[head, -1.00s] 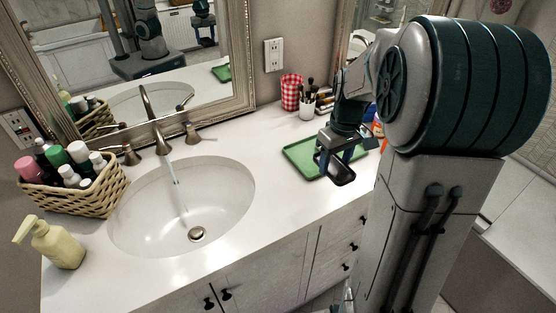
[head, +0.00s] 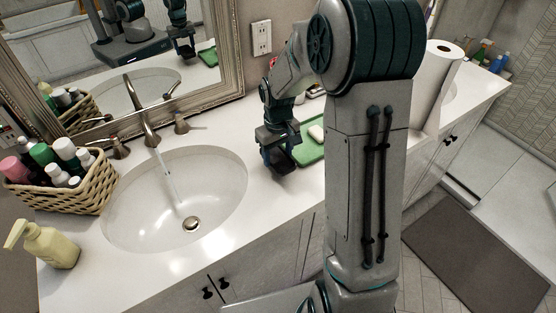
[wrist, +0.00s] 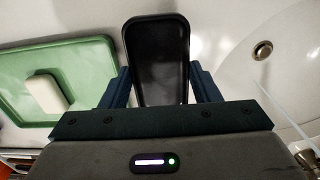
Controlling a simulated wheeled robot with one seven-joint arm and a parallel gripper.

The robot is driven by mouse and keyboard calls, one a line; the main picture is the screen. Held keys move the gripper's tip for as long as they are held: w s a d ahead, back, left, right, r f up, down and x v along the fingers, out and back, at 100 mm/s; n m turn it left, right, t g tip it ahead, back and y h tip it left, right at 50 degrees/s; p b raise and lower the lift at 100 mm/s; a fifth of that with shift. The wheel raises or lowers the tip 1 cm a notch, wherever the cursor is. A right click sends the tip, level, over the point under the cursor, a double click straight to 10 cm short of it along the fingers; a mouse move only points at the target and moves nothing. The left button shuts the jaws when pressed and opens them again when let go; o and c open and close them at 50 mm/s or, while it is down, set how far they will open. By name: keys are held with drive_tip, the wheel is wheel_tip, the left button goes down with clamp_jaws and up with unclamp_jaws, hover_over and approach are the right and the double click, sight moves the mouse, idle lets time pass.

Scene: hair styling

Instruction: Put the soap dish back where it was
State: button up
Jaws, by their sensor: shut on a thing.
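The soap dish (wrist: 158,48) is a black, rounded rectangular dish. In the wrist view it sits between my gripper's two blue fingers, which are shut on it. In the head view my gripper (head: 276,155) is over the counter between the sink and the green tray, with the dark dish (head: 284,166) partly hidden by it. A white bar of soap (wrist: 47,95) lies on the green tray (wrist: 88,62), left of the dish in the wrist view. The soap (head: 316,133) also shows in the head view. I cannot tell whether the dish touches the counter.
The sink (head: 172,205) has water running from the faucet (head: 140,108). A wicker basket (head: 72,193) of bottles and a yellow pump bottle (head: 48,245) stand at the left. A mirror is behind.

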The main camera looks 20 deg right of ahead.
sight(278, 159)
drive_tip(key=shift+f, duration=1.8)
drive_tip(key=o, duration=1)
drive_tip(key=shift+f, duration=0.1)
wheel_tip(278, 159, up, 12)
drive_tip(key=s+r+m+t, duration=0.1)
drive_tip(key=s+r, duration=0.1)
drive_tip(key=s, duration=0.5)
drive_tip(key=s+r+m+t, duration=0.1)
drive_tip(key=s+r, duration=0.1)
drive_tip(key=s, duration=0.5)
drive_tip(key=s+r+m+t, duration=0.1)
drive_tip(key=s+r, duration=0.1)
drive_tip(key=s, duration=0.5)
drive_tip(key=shift+s+m, duration=0.1)
drive_tip(key=shift+m, duration=0.2)
